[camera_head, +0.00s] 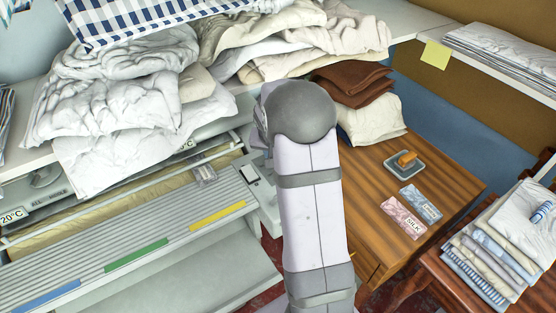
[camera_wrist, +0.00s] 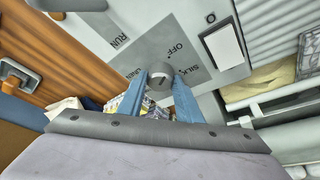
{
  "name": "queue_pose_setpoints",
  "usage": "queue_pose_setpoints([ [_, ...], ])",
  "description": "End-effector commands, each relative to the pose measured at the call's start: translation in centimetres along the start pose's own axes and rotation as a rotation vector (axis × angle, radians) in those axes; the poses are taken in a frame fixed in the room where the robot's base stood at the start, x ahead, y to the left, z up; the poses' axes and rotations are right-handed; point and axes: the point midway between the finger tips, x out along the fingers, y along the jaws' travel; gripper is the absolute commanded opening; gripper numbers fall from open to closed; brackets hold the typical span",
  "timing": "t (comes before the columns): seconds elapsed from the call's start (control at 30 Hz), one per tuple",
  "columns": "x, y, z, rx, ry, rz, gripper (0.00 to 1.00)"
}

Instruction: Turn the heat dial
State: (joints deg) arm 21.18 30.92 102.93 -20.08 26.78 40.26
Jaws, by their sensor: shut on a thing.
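In the head view the ironer (camera_head: 140,250) stands at the left. My own arm hides the dial and my gripper there.
A white rocker switch (camera_wrist: 223,46) sits right of the dial, and a "RUN" label (camera_wrist: 118,40) is to its left. Piled white laundry (camera_head: 120,95) lies on the shelf above the ironer. A wooden table (camera_head: 370,185) with cards is at the right.

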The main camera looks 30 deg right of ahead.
Motion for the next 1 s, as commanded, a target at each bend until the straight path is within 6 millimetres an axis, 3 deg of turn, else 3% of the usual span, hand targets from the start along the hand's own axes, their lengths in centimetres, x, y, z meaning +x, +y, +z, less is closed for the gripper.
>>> queue_pose_setpoints([
  [0.27, -0.1, -0.1, 0.0, 0.001, 0.000, -0.001, 0.09],
  [0.3, -0.1, -0.1, 0.0, 0.001, 0.000, -0.001, 0.36],
  [0.37, -0.1, -0.1, 0.0, 0.001, 0.000, -0.001, 0.50],
  [0.77, -0.3, 0.0, 0.0, 0.000, 0.000, 0.000, 0.50],
  [1.0, -2.6, -0.1, 0.0, 0.000, 0.003, -0.002, 0.50],
])
